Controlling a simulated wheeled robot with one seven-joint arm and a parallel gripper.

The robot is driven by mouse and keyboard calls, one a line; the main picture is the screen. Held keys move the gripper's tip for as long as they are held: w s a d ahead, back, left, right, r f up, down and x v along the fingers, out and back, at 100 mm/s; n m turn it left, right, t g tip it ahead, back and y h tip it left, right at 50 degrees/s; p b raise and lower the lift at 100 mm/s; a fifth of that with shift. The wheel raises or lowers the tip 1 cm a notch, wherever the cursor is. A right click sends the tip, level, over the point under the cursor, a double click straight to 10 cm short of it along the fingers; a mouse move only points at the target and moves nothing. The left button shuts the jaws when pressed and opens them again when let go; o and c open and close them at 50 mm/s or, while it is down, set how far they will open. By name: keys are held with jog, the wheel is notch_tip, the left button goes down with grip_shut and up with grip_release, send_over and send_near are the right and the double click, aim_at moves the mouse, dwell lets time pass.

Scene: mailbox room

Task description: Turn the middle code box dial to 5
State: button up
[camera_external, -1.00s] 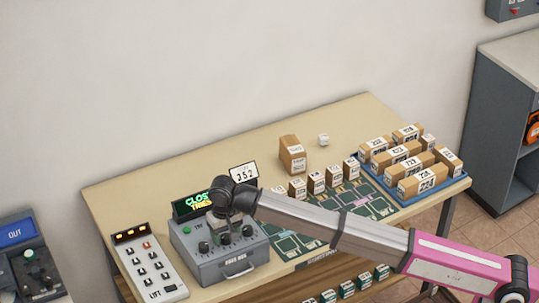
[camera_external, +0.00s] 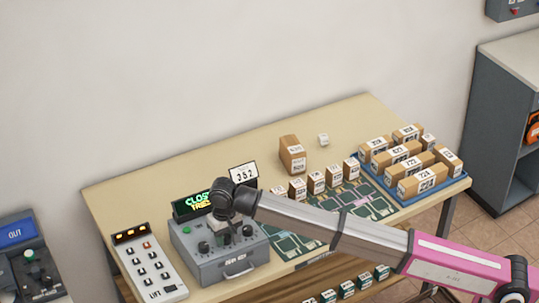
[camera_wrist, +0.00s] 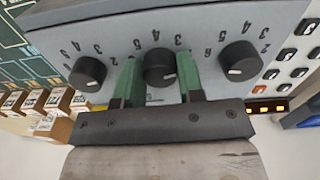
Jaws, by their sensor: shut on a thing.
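The grey code box (camera_external: 207,271) stands on the table with three black dials in a row. My gripper (camera_wrist: 159,69) reaches down over it, its green fingers shut on the middle dial (camera_wrist: 160,63), one on each side. The other two dials, left (camera_wrist: 88,71) and right (camera_wrist: 239,61) in the wrist view, are free. In the external view my wrist partly covers the box and its green-lettered display (camera_external: 194,204).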

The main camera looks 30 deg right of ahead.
aim_at(225, 237)
jog(key=n, duration=0.5)
jog(key=shift+n, duration=0.3)
jog(key=n, duration=1.1)
jog(key=shift+n, duration=0.4)
jog(key=n, duration=0.5)
jog(key=shift+n, duration=0.3)
jog(key=o, duration=0.9)
notch_tip(225, 237, up, 11)
jog(key=shift+f, duration=0.1)
